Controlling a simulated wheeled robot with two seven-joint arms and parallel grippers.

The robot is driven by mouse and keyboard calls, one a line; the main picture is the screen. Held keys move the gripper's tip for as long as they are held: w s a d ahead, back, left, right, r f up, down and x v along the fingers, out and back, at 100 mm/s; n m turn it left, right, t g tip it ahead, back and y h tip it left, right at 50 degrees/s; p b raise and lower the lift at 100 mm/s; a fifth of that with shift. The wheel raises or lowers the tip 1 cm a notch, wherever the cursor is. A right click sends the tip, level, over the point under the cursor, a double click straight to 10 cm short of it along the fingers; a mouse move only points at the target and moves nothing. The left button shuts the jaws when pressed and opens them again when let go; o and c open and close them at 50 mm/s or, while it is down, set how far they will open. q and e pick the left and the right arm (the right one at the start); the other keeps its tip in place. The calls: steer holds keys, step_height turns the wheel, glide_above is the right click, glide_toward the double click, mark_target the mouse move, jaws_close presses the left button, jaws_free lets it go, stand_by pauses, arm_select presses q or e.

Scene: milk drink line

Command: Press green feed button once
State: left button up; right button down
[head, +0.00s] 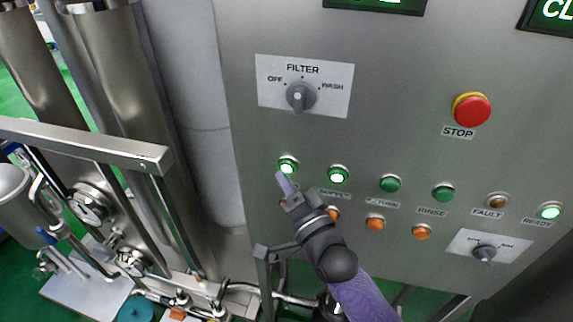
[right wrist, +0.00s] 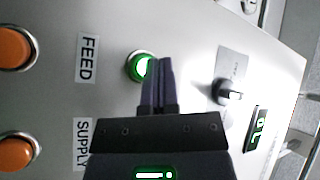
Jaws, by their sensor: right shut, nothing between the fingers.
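The green feed button (head: 288,166) is the leftmost in the upper row of buttons on the steel control panel, and it is lit. In the right wrist view the lit green button (right wrist: 142,67) sits by the label FEED (right wrist: 87,58). My right gripper (head: 281,178) is shut and empty. Its fingertips (right wrist: 160,66) overlap the right part of the button in the wrist view. I cannot tell whether they touch it. My left gripper is not in view.
A second lit green button (head: 338,175) is just to the right. Orange buttons (head: 375,223) line the row below. The filter knob (head: 301,97) is above, and the red stop button (head: 472,110) is at upper right. Steel pipes and tanks stand at left.

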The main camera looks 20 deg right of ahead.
steer(key=shift+s+a+p, duration=0.6)
steer(key=shift+s+a, duration=0.1)
steer(key=shift+s, duration=0.35)
steer(key=shift+s+a+p, duration=0.55)
steer(key=shift+s+a, duration=0.15)
steer(key=shift+s, duration=0.35)
